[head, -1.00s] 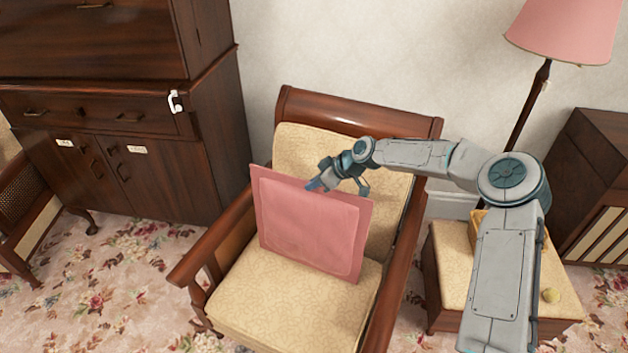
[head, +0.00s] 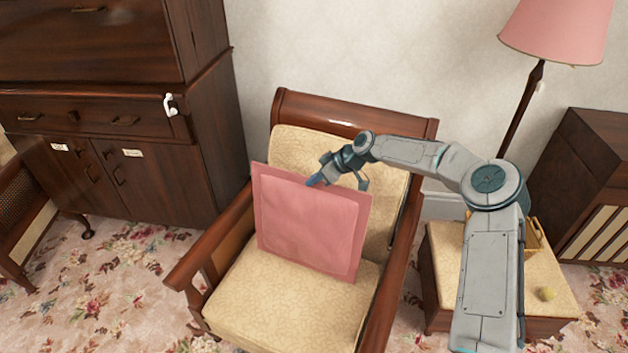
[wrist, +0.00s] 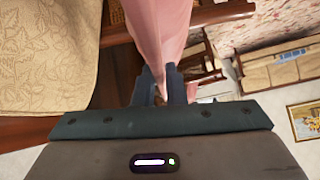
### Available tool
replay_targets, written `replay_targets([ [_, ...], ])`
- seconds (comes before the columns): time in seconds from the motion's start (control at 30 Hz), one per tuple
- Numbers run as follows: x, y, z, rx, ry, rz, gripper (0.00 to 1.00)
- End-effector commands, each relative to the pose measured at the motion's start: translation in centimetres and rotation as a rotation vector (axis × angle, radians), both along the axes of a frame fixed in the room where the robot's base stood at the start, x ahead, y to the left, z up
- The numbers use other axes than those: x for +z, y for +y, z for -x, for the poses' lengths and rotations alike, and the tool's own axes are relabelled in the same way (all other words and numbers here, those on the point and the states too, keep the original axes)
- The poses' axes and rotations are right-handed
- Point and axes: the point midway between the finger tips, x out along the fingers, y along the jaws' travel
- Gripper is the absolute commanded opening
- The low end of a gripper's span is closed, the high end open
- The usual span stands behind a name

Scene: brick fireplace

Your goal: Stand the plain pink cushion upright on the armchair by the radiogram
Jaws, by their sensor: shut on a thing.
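The plain pink cushion (head: 306,222) stands upright, tilted slightly, on the cream seat of the wooden armchair (head: 288,300). Its lower edge is at the seat and there is a gap between it and the backrest on the right side. My gripper (head: 318,182) is shut on the cushion's top edge. In the wrist view my gripper (wrist: 166,86) pinches the pink cushion (wrist: 158,30), which runs away from the fingers. The far side of the cushion is hidden in the head view. The radiogram (head: 590,190) stands at the right edge.
A dark wooden cabinet (head: 120,130) stands left of the armchair. The armchair's wooden arms flank the seat.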

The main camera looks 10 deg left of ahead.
Motion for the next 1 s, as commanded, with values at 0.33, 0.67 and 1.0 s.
replay_targets([
  [0.33, -0.4, -0.4, -2.0, -0.001, -0.001, -0.002, 0.0],
  [0.67, -0.7, -0.8, -3.9, -0.002, 0.0, -0.002, 0.0],
  [1.0, -0.6, -1.0, -4.5, 0.0, 0.0, -0.002, 0.0],
])
